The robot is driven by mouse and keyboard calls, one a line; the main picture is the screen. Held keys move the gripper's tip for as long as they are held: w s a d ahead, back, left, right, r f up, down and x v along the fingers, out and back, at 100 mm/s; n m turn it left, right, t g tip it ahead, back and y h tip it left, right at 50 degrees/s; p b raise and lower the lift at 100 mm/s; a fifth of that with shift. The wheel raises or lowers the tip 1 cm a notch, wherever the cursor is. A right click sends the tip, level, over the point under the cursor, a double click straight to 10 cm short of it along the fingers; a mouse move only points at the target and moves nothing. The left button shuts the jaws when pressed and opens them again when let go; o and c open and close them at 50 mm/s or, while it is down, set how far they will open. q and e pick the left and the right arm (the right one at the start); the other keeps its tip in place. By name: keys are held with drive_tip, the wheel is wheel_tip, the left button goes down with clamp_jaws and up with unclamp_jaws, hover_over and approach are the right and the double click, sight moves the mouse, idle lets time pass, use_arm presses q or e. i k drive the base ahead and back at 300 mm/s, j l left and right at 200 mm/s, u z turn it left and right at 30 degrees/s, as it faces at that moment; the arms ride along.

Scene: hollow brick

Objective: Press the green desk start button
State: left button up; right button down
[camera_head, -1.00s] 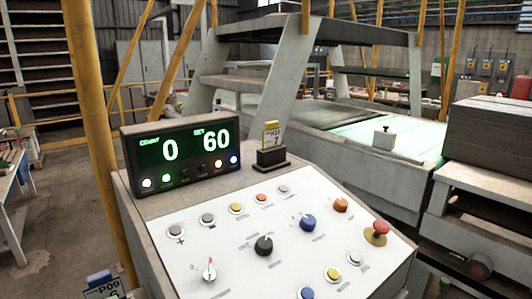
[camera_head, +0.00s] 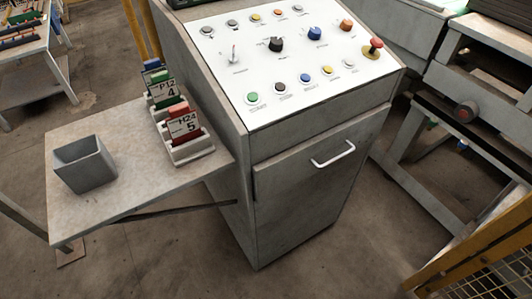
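The green button (camera_head: 252,98) sits at the lower left corner of the white control panel (camera_head: 238,75) on top of the grey desk cabinet (camera_head: 300,190). It is round with a pale ring and a small label below it. A dark button, a blue button and a yellow button follow to its right in the same row. Neither of my grippers shows in the view, and nothing covers the green button.
A side shelf (camera_head: 120,205) on the left holds a grey open box (camera_head: 85,164) and card holders with cards (camera_head: 186,135). A red mushroom button (camera_head: 374,46) rises at the panel's right. A yellow mesh fence (camera_head: 480,255) stands lower right. Floor in front is clear.

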sight(252, 98)
drive_tip(key=k+l+u, duration=0.1)
drive_tip(key=k, duration=0.45)
drive_tip(key=k+l, duration=0.15)
drive_tip(key=k, duration=0.35)
drive_tip(key=u, duration=0.05)
